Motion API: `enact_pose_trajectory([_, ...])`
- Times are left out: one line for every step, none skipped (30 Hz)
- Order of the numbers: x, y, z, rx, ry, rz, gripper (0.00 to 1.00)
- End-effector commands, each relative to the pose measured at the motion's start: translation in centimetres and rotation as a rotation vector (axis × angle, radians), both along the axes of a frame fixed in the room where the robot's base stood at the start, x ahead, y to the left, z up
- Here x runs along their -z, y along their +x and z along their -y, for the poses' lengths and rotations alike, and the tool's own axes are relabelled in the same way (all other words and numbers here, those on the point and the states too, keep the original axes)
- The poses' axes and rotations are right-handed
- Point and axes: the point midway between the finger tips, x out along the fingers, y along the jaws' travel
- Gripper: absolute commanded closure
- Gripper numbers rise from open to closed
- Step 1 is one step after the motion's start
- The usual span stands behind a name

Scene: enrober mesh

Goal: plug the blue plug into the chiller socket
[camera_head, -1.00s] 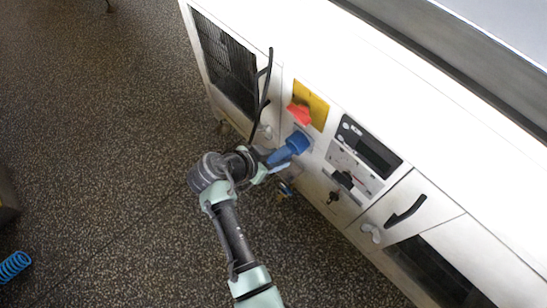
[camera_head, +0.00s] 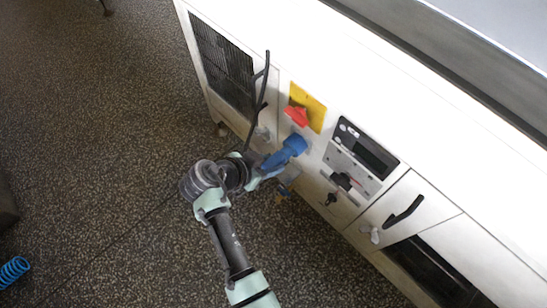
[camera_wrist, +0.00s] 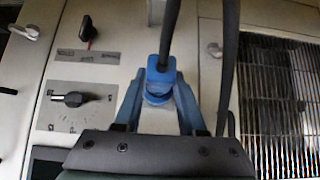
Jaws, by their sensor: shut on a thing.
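The blue plug (camera_wrist: 160,78) is between the two blue fingers of my gripper (camera_wrist: 158,108) in the wrist view, with a black cable (camera_wrist: 171,28) rising from it. My gripper is shut on the plug. In the head view my gripper (camera_head: 270,166) reaches the white machine's front, and the blue plug (camera_head: 294,146) is close to the panel, just below the red switch (camera_head: 296,116). I cannot tell whether the plug touches the panel. I cannot make out the chiller socket; the plug and gripper cover that part of the panel.
The white machine (camera_head: 230,22) has a dark grille (camera_head: 222,55) at left, a control panel (camera_head: 362,158) right of the plug, and a black door handle (camera_head: 404,211). A blue coiled hose (camera_head: 13,270) lies at lower left. The speckled floor (camera_head: 90,120) is largely clear.

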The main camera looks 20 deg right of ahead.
Motion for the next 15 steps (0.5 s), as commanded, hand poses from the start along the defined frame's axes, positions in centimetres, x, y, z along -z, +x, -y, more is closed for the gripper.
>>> enact_pose_trajectory([-0.2,0.0,-0.2,-0.001,-0.002,0.002,1.00])
enact_pose_trajectory([-0.2,0.0,-0.3,-0.001,-0.002,0.002,1.00])
enact_pose_trajectory([-0.2,-0.1,-0.5,-0.001,-0.002,0.002,1.00])
enact_pose_trajectory([-0.2,-0.1,-0.6,-0.002,-0.003,0.002,1.00])
enact_pose_trajectory([-0.2,-0.2,-0.7,-0.002,-0.003,0.002,1.00])
enact_pose_trajectory([-0.2,-0.2,-0.8,-0.002,-0.003,0.002,1.00])
enact_pose_trajectory([-0.2,-0.3,-1.0,-0.002,-0.002,0.001,1.00])
enact_pose_trajectory([-0.2,-0.3,-1.1,-0.002,-0.002,0.001,1.00])
enact_pose_trajectory([-0.2,-0.3,-1.2,-0.001,-0.001,0.002,1.00])
enact_pose_trajectory([-0.2,-0.4,-1.3,-0.001,-0.002,0.002,1.00])
enact_pose_trajectory([-0.2,-0.4,-1.4,-0.001,-0.002,0.002,1.00])
enact_pose_trajectory([-0.2,-0.5,-1.6,-0.001,-0.002,0.002,1.00])
enact_pose_trajectory([-0.2,-0.5,-1.6,-0.001,-0.002,0.002,1.00])
enact_pose_trajectory([-0.2,-0.5,-1.7,-0.001,-0.002,0.002,1.00])
enact_pose_trajectory([-0.2,-0.5,-1.8,-0.001,-0.002,0.002,1.00])
